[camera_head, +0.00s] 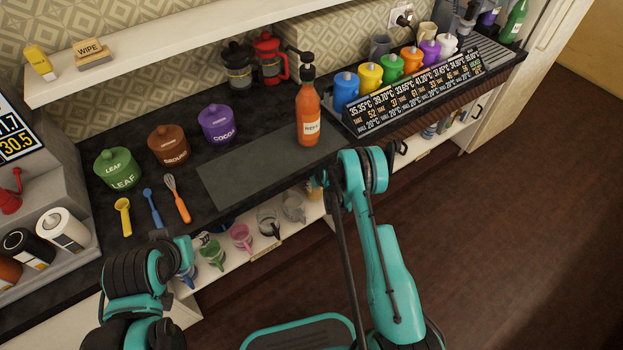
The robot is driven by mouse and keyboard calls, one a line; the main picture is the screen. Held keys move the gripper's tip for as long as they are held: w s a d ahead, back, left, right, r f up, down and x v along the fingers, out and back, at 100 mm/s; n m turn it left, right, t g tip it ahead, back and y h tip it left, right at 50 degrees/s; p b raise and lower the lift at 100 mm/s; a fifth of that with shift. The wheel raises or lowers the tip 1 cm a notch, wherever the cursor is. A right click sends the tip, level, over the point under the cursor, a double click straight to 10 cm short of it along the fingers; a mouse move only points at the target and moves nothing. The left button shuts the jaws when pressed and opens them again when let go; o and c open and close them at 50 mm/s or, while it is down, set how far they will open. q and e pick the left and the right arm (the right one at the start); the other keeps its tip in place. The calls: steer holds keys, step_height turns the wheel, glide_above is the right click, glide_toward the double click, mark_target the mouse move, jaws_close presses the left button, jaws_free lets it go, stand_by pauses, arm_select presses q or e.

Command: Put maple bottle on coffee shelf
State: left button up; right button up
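An orange bottle with a black pump top (308,118) stands upright on the dark counter, at the back right end of a grey mat. Its white label is too small to read surely; it may be the maple bottle. A white wall shelf (150,62) runs above the counter; I cannot tell whether it is the coffee shelf. My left gripper (190,258) is low at the counter's front edge, far from the bottle. My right gripper (328,188) is mostly hidden behind its wrist, in front of and below the bottle. Neither gripper's fingers show clearly.
French presses (269,60) stand behind the bottle. A rack of colored containers (415,95) is right.

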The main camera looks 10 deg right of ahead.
steer(key=shift+s+f, duration=0.1)
steer(key=shift+f, duration=0.65)
steer(key=o, duration=1.5)
steer(key=shift+s, duration=0.1)
steer(key=shift+c, duration=0.2)
